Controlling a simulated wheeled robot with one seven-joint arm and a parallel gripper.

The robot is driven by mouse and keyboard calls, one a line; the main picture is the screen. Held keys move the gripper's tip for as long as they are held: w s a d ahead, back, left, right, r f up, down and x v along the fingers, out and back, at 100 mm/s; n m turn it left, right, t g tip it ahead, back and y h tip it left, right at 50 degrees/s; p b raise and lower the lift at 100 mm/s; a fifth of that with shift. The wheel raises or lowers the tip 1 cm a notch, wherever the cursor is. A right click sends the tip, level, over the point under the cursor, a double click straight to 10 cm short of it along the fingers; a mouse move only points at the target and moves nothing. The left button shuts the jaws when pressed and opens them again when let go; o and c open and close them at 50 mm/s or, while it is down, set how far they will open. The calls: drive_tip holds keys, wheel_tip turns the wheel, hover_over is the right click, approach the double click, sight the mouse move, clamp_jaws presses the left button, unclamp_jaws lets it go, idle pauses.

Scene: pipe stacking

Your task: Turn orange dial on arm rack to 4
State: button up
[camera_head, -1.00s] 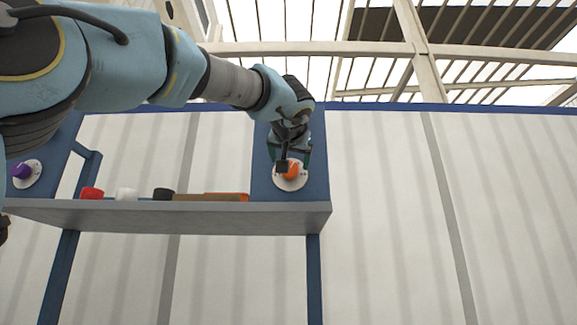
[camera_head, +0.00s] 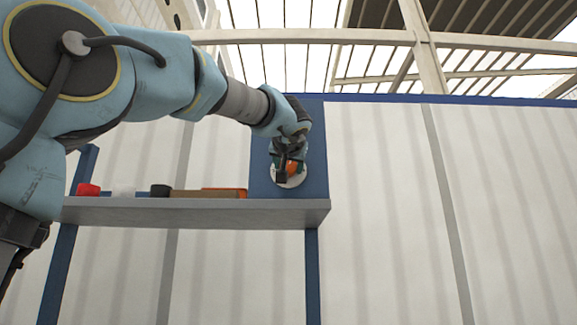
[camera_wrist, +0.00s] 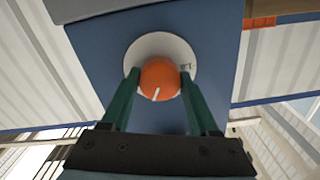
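The orange dial (camera_wrist: 159,79) is a round knob with a white pointer line on a white disc (camera_wrist: 189,51). The disc is mounted on a blue panel at the right end of the rack. In the wrist view the pointer faces the bottom, slightly left. My gripper (camera_wrist: 160,75) has its two green fingers on either side of the dial, and their tips appear to touch its sides. In the head view my gripper (camera_head: 287,168) partly covers the orange dial (camera_head: 293,168). A small mark shows at the disc's right; other numbers cannot be read.
A grey shelf (camera_head: 190,212) runs left of the blue panel (camera_head: 316,150). On it stand a red item (camera_head: 88,189), a white item (camera_head: 123,191), a black item (camera_head: 160,190) and a brown-orange flat piece (camera_head: 208,193). The wall at right is bare.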

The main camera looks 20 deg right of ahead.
drive_tip(key=c, duration=0.9)
drive_tip(key=shift+m, duration=0.3)
drive_tip(key=m+b, duration=0.1)
drive_tip(key=m, duration=0.1)
drive_tip(key=shift+m, duration=0.3)
drive_tip(key=m, duration=0.2)
drive_tip(key=shift+m, duration=0.3)
drive_tip(key=m, duration=0.6)
drive_tip(key=o, duration=1.4)
drive_tip(key=shift+s, duration=0.1)
